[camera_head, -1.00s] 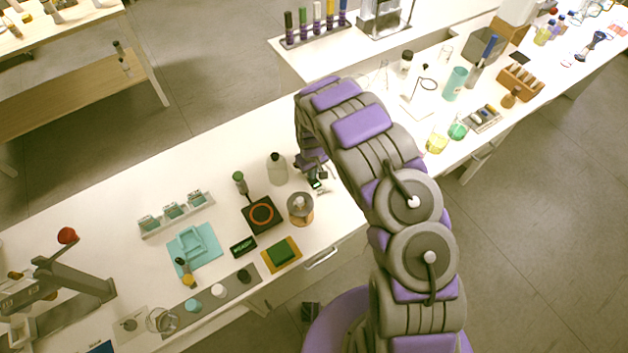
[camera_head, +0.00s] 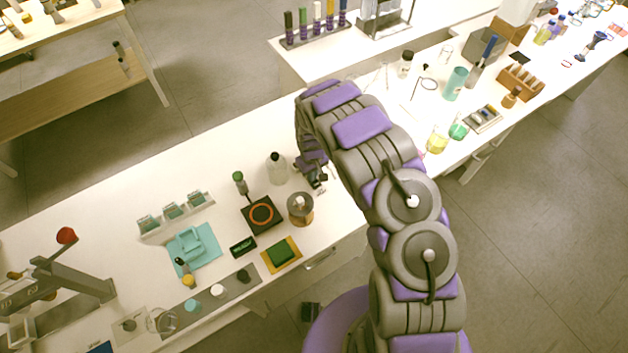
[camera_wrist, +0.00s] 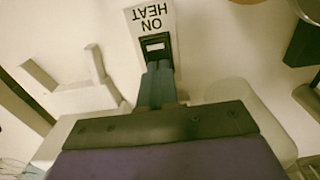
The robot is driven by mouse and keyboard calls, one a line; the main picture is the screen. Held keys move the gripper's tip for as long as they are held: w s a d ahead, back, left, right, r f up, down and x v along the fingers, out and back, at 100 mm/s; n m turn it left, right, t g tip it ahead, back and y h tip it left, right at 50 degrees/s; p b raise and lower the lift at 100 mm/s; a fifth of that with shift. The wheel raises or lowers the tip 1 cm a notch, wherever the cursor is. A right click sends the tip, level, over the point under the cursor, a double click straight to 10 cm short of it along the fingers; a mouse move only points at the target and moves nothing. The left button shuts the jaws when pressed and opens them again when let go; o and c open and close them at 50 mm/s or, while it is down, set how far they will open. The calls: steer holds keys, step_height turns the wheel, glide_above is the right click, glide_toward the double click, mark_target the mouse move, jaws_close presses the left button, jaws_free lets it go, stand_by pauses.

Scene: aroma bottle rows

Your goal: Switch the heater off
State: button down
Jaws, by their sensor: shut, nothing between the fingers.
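The heater, a black square plate with an orange ring (camera_head: 262,214), stands on the white bench in the head view. A white switch plate (camera_wrist: 132,15) in the wrist view reads "HEAT ON", upside down in the picture. Its dark rocker switch (camera_wrist: 155,42) sits beside the lettering. My gripper (camera_wrist: 158,72) is shut and empty, its fingertips right at the near edge of the switch; I cannot tell whether they touch it. In the head view my gripper (camera_head: 317,182) is low over the bench, right of the heater, and mostly hides the switch plate.
A grey-white bottle (camera_head: 277,169) and an amber-based jar (camera_head: 300,209) stand between heater and gripper. A green-capped bottle (camera_head: 240,183) is behind the heater. A small dark display (camera_head: 243,247) and a green pad on a yellow mat (camera_head: 281,254) lie in front.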

steer(key=shift+r, duration=0.15)
step_height(320, 180, up, 7)
steer(key=p, duration=0.4)
stand_by(0.4)
stand_by(0.4)
steer(key=s+d+r+m+b, duration=0.1)
steer(key=s+d+r, duration=0.35)
steer(key=r, duration=0.35)
steer(key=s+d+r+m+h, duration=0.1)
steer(key=s+d+r+m, duration=0.1)
steer(key=s+d+r, duration=0.45)
steer(key=s+d+r+m+b, duration=0.1)
steer(key=d+r, duration=0.2)
steer(key=r, duration=0.6)
steer(key=s+r+m, duration=0.1)
steer(key=s+r, duration=0.1)
steer(key=s, duration=0.7)
steer(key=s+d+r+m+g+b, duration=0.1)
steer(key=s+r, duration=0.2)
steer(key=s, duration=0.6)
steer(key=s+d+r+y, duration=0.1)
steer(key=s+r, duration=0.2)
steer(key=s, duration=0.7)
steer(key=shift+d+r+m+g, duration=0.15)
steer(key=shift+r+m+g, duration=0.1)
steer(key=shift+m+g, duration=0.15)
